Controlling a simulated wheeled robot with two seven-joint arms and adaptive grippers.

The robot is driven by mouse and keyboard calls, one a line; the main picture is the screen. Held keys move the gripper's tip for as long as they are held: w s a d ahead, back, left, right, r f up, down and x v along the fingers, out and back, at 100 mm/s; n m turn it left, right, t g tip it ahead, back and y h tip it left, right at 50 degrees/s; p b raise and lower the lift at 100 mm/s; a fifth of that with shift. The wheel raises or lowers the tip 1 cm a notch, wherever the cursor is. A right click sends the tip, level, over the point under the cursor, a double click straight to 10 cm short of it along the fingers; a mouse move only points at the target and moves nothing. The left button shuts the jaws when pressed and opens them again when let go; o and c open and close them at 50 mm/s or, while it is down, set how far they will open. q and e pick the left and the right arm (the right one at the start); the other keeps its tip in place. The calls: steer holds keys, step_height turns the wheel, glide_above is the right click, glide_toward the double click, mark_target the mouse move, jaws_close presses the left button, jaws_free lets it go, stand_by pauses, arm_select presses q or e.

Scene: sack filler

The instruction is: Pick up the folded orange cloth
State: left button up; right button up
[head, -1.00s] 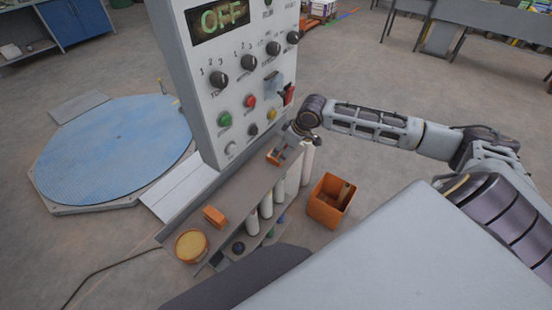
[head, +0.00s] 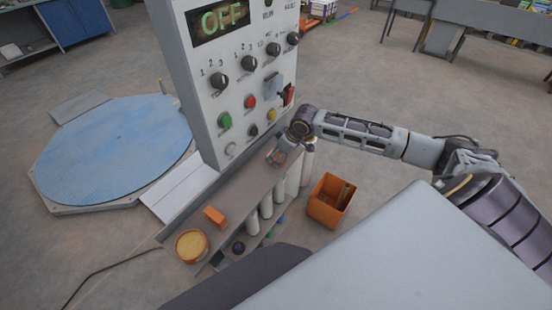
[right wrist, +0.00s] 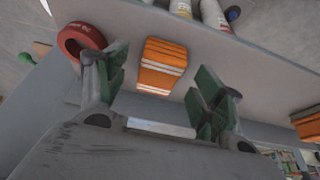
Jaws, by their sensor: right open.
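The folded orange cloth (right wrist: 161,66) has pale stripes and lies flat on the grey shelf (right wrist: 225,60). In the right wrist view it shows beyond and between the fingertips of my right gripper (right wrist: 160,88), which is open and empty, its green-padded fingers apart on either side. In the head view my right gripper (head: 279,156) is over the far end of the shelf, beside the control panel, and hides most of the cloth. I cannot tell the exact gap between fingertips and cloth. My left gripper is not in view.
A red ring (right wrist: 80,42) lies close to one finger. Another orange item (head: 214,216) and a round yellow-topped tub (head: 191,245) are farther along the shelf. White bottles (head: 266,205) stand below. The control panel (head: 230,90) rises behind; an orange bin (head: 328,204) is on the floor.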

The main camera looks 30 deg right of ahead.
steer(key=shift+w+a+f, duration=0.1)
steer(key=shift+w+f, duration=0.05)
steer(key=shift+f, duration=0.35)
steer(key=c, duration=1)
